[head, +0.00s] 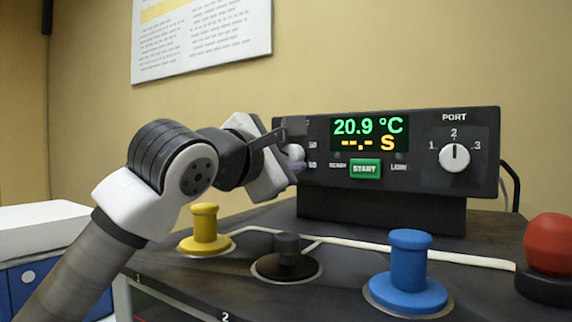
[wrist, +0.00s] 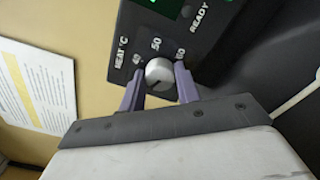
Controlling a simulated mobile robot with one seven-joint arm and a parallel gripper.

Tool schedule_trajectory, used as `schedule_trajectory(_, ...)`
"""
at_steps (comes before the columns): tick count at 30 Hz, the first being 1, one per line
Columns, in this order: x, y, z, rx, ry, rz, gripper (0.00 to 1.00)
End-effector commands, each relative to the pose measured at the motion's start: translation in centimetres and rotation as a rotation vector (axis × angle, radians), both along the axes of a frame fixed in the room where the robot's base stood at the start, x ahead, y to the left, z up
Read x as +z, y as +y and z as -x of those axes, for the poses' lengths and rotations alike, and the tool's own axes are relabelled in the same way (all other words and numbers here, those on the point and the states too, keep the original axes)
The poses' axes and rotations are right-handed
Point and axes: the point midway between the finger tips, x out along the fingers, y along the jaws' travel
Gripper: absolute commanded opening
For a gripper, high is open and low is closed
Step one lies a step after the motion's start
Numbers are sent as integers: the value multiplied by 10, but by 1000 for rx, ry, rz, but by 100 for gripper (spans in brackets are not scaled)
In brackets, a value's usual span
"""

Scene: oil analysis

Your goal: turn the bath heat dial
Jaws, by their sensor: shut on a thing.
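The bath heat dial (wrist: 159,72) is a round light-grey knob on the black control panel, under the "HEAT °C" label, with 50 and other marks around it. In the head view the dial (head: 294,152) shows at the panel's left end, partly hidden by my gripper. My gripper (wrist: 160,82) has a purple-grey finger on each side of the dial and is shut on it. In the head view my gripper (head: 292,160) reaches the panel from the left. The display (head: 368,133) reads 20.9 °C above "--.- S". The dial's exact setting is hard to read.
A green START button (head: 365,169) and a PORT dial (head: 454,157) pointing at 2 are on the panel. In front stand a yellow knob (head: 204,226), a black knob (head: 287,255), a blue knob (head: 408,270) and a red knob (head: 548,245). A printed sheet (head: 200,38) hangs behind.

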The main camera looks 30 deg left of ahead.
Motion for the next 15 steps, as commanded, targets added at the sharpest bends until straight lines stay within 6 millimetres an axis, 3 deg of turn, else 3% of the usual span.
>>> schedule_trajectory(15, 0, 0, 0, 0, 6, -102, 9)
